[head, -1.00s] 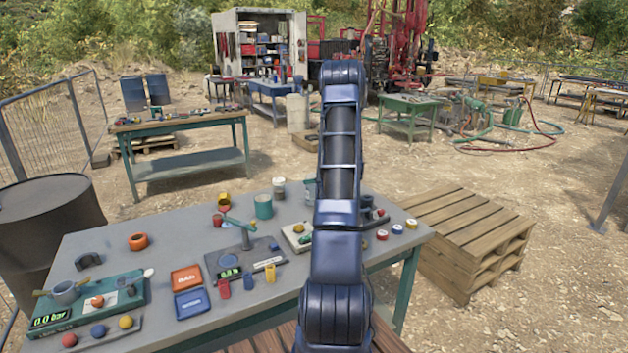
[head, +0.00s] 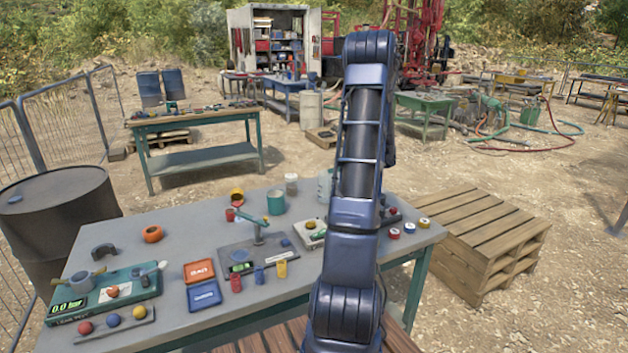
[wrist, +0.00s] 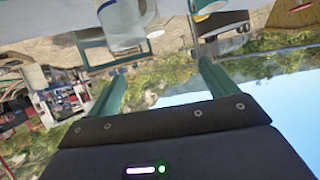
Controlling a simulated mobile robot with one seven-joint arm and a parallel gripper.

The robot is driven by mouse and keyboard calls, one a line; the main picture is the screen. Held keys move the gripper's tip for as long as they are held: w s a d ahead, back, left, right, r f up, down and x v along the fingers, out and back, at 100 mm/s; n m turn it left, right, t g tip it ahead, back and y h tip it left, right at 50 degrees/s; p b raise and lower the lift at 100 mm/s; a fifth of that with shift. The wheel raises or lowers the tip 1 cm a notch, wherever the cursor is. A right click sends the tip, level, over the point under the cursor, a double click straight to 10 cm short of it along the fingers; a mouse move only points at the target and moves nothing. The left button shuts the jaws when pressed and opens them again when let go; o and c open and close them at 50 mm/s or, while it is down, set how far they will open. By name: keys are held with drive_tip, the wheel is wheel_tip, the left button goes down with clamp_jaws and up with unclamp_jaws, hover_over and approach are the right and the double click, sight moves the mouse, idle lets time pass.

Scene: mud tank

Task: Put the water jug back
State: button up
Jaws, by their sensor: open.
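A pale, translucent jug (head: 325,186) stands on the grey workbench (head: 165,225), just left of my arm, which hides part of it. In the wrist view, the picture is upside down and a clear jug with a handle (wrist: 122,28) shows at the top, beyond my left-hand finger. My gripper (wrist: 160,70) is open, with two green fingers apart and nothing between them. The jug is apart from the fingers. In the head view my gripper is hidden behind my arm.
The bench also holds a teal cup (head: 276,201), a glass jar (head: 291,184), a small stand (head: 257,231), an orange ring (head: 153,234) and a gauge box (head: 105,294). Wooden pallets (head: 490,240) stand at right, a dark drum (head: 60,225) at left. Some bare bench top lies between items.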

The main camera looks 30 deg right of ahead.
drive_tip(key=s+a+r+m+g, duration=0.1)
drive_tip(key=s+a+r+g, duration=0.2)
drive_tip(key=s+a+r, duration=0.7)
drive_tip(key=s+a+r+g, duration=0.3)
drive_tip(key=a+g, duration=0.1)
drive_tip(key=a, duration=1.2)
drive_tip(key=s+a+r+m+h, duration=0.1)
drive_tip(key=s+a+m+h, duration=0.1)
drive_tip(key=s, duration=0.9)
drive_tip(key=s+a+r+m+h, duration=0.2)
drive_tip(key=s+a+h, duration=0.3)
drive_tip(key=s, duration=0.7)
drive_tip(key=shift+a+r+m+t, duration=0.15)
drive_tip(key=shift+a+m+t, duration=0.25)
drive_tip(key=shift+a, duration=0.15)
